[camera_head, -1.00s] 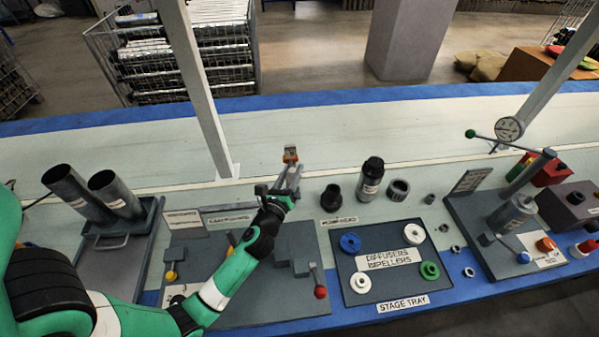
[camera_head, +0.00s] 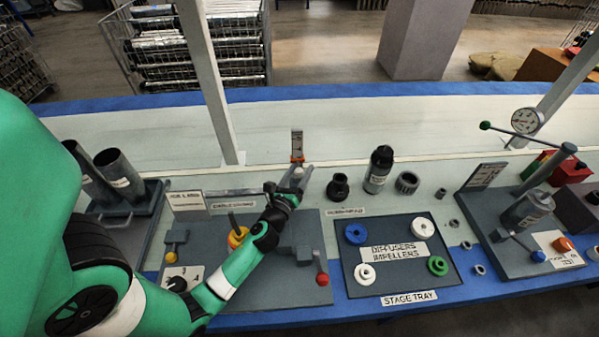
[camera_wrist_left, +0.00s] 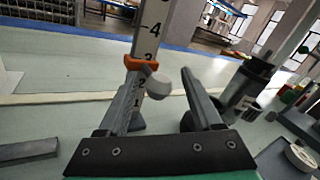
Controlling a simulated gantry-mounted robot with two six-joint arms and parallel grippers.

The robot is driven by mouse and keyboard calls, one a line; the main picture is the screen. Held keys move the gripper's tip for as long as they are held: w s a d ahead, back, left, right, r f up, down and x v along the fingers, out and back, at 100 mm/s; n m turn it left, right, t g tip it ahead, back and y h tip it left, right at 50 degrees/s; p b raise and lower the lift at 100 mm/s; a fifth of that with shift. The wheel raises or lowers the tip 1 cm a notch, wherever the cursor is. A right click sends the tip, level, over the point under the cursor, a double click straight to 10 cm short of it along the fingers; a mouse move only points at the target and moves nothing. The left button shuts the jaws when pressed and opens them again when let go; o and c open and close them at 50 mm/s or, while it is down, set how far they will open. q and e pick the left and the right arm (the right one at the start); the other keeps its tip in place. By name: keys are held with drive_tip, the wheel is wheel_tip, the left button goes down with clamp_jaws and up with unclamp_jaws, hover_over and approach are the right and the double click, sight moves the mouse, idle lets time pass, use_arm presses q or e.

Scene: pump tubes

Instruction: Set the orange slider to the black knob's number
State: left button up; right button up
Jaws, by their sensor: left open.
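The orange slider (camera_head: 297,159) sits on an upright white scale (camera_head: 297,143) behind the grey panel. In the left wrist view the slider (camera_wrist_left: 141,65) is close to the 3 on the scale (camera_wrist_left: 151,28), with 4 above it and 1 lower down. A pale round knob (camera_wrist_left: 158,85) sticks out from the slider. My left gripper (camera_wrist_left: 163,78) is open, its fingers on either side of that knob; contact cannot be told. The black knob (camera_head: 177,284) is on a white dial plate (camera_head: 193,273), with 3 and 4 readable; my arm is close beside it and its pointing is unclear. My right gripper is not in view.
The stage tray (camera_head: 410,290) with coloured rings is to the right.

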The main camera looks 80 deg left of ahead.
use_arm(q)
drive_tip(key=shift+s, duration=0.1)
drive_tip(key=v, duration=1.1)
drive_tip(key=shift+d, duration=0.25)
drive_tip(key=shift+s, duration=0.1)
